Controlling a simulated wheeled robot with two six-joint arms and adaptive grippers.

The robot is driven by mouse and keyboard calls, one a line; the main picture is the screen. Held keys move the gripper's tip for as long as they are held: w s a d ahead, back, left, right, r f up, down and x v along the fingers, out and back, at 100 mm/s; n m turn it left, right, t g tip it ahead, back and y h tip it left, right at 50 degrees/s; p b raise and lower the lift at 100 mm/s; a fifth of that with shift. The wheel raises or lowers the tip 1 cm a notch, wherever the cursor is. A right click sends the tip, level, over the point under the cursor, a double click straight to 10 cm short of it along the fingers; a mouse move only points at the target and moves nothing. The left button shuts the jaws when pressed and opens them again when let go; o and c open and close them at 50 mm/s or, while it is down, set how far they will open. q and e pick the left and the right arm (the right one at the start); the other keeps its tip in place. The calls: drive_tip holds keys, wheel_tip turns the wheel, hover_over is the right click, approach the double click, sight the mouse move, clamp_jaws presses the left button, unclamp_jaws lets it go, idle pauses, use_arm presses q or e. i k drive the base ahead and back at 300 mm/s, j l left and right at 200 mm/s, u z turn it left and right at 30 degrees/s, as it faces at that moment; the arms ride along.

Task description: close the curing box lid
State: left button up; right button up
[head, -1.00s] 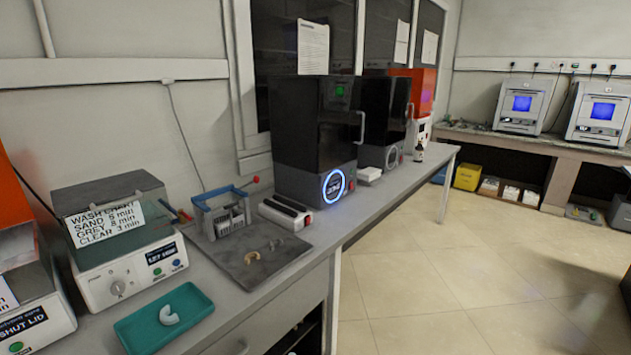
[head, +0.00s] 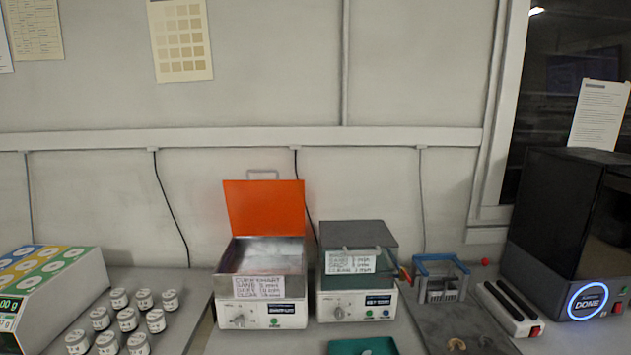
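The curing box (head: 228,287) stands on the bench left of centre in the head view, with a white front panel, a knob and a cure chart label. Its orange lid (head: 265,208) is open, standing up at the back with a handle (head: 263,174) at its top edge. The inside of the box shows pale and shiny under the raised lid. Neither of my grippers is in view.
A similar unit with a grey lid (head: 357,232) stands close on the right. A teal tray (head: 345,347) lies in front of it. A blue-framed rack (head: 442,262) and a black machine (head: 560,220) stand further right. Several small jars (head: 128,318) stand on the left.

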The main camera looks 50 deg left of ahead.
sight(254, 207)
drive_tip(key=u, duration=1.85)
